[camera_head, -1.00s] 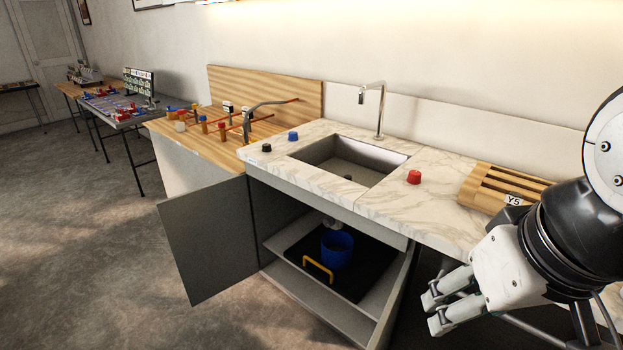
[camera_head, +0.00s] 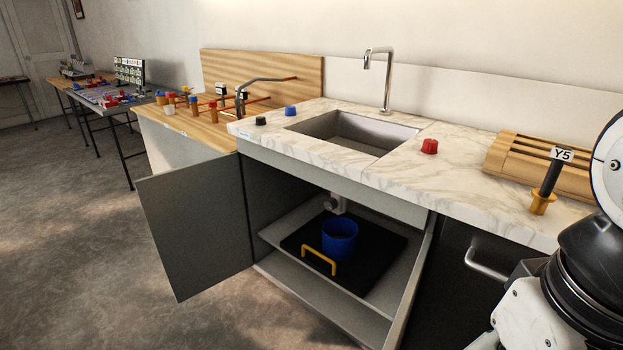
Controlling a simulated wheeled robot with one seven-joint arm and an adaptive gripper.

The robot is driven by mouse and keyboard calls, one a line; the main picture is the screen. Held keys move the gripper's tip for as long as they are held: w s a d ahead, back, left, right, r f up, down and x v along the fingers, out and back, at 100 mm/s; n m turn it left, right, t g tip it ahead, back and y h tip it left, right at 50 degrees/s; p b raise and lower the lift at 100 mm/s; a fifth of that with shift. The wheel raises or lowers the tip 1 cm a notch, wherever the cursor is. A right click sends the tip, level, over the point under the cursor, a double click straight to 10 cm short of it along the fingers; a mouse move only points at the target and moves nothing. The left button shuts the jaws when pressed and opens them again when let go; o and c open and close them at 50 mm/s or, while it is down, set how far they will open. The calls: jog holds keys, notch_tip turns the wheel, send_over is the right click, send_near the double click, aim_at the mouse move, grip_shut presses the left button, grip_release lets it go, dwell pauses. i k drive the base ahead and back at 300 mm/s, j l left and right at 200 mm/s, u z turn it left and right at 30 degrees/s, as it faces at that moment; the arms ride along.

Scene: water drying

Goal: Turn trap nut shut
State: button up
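The trap under the sink (camera_head: 336,203) is a small grey-white fitting below the basin, inside the open cabinet. Its nut is too small to make out. A blue bucket (camera_head: 340,240) stands beneath the trap on a black mat (camera_head: 375,270). A yellow handle (camera_head: 318,261) is at the mat's front left. My arm is at the lower right, outside the cabinet and well apart from the trap. Its gripper fingers are out of the picture.
The cabinet door (camera_head: 195,230) stands open to the left. A closed dark door with a metal handle (camera_head: 487,265) is on the right. The marble counter (camera_head: 465,170) carries a red knob (camera_head: 429,146) and a wooden rack (camera_head: 525,160) with a Y5 tag. Floor is clear at front left.

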aim_at(331, 204)
jog(key=i+j+u, duration=0.1)
jog(key=u, duration=0.4)
jog(key=i+j+u, duration=0.15)
jog(key=u, duration=0.35)
jog(key=i+u, duration=0.1)
jog(key=u, duration=0.4)
jog(key=i+u, duration=0.15)
jog(key=u, duration=0.35)
jog(key=i+z, duration=0.1)
jog(key=z, duration=0.3)
jog(key=i+j+z, duration=0.15)
jog(key=z, duration=0.25)
jog(key=i+j+z, duration=0.1)
jog(key=z, duration=0.35)
